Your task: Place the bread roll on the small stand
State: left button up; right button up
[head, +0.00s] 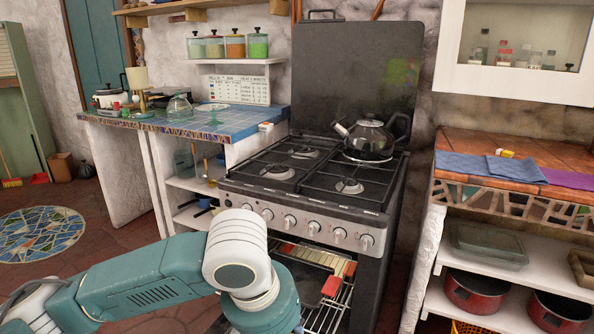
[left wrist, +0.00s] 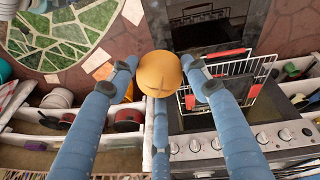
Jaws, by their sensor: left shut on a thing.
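The bread roll (left wrist: 159,76) is round and golden brown in the left wrist view. My left gripper (left wrist: 159,66) is shut on it, with a blue finger pressed to each side. In the head view my left arm comes in from the left across the bottom, and its gripper and the roll do not show. My right gripper is in neither view.
A kettle (head: 370,138) sits on the stove (head: 290,185). The oven rack (head: 330,288) shows beyond my arm. A blue cloth (head: 515,169) lies on the right counter.

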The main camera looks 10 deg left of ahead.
aim_at(213, 106)
jog(key=j+z, duration=0.15)
jog(key=j, duration=0.9)
jog(key=j+z, duration=0.2)
jog(key=j, duration=0.9)
jog(key=j+z, duration=0.15)
jog(key=j, duration=0.9)
jog(key=i+j+z, duration=0.1)
jog(key=j, duration=0.45)
jog(key=i+j+z, duration=0.1)
jog(key=j, duration=0.5)
jog(key=i+j+z, duration=0.1)
jog(key=j, duration=0.45)
jog(key=i+j+z, duration=0.1)
jog(key=j, duration=0.5)
jog(key=i, duration=0.1)
